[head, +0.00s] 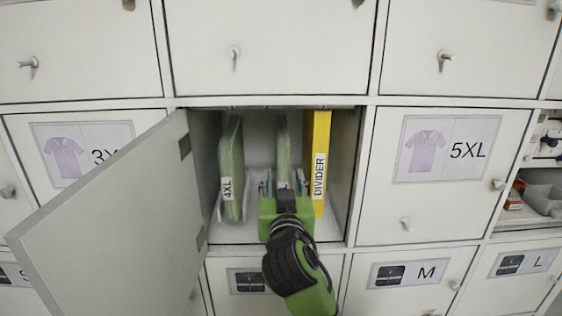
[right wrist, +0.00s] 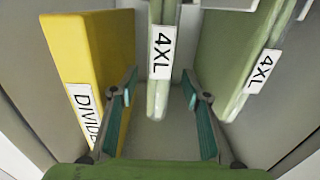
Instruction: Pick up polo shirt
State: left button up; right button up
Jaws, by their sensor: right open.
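Two light green folded polo shirts in clear wrapping stand upright in the open locker compartment, each with a 4XL label. One polo shirt (head: 232,165) is by the left wall in the head view; it is on the right in the right wrist view (right wrist: 228,50). The other polo shirt (head: 283,145) is in the middle, its lower part hidden behind my right gripper (head: 283,184). In the right wrist view, my right gripper (right wrist: 160,92) is open, its fingers on either side of the middle polo shirt (right wrist: 160,95), with gaps showing. My left gripper is not in view.
A yellow divider (head: 319,150) stands right of the middle shirt; it is close to one finger in the right wrist view (right wrist: 95,60). The open locker door (head: 115,225) swings out at left. Closed lockers surround the compartment, including the 5XL door (head: 440,205).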

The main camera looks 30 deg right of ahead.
jog(key=shift+p+x, duration=0.3)
jog(key=shift+x, duration=1.3)
jog(key=shift+s+f, duration=0.15)
grip_shut()
jog(key=shift+r, duration=0.2)
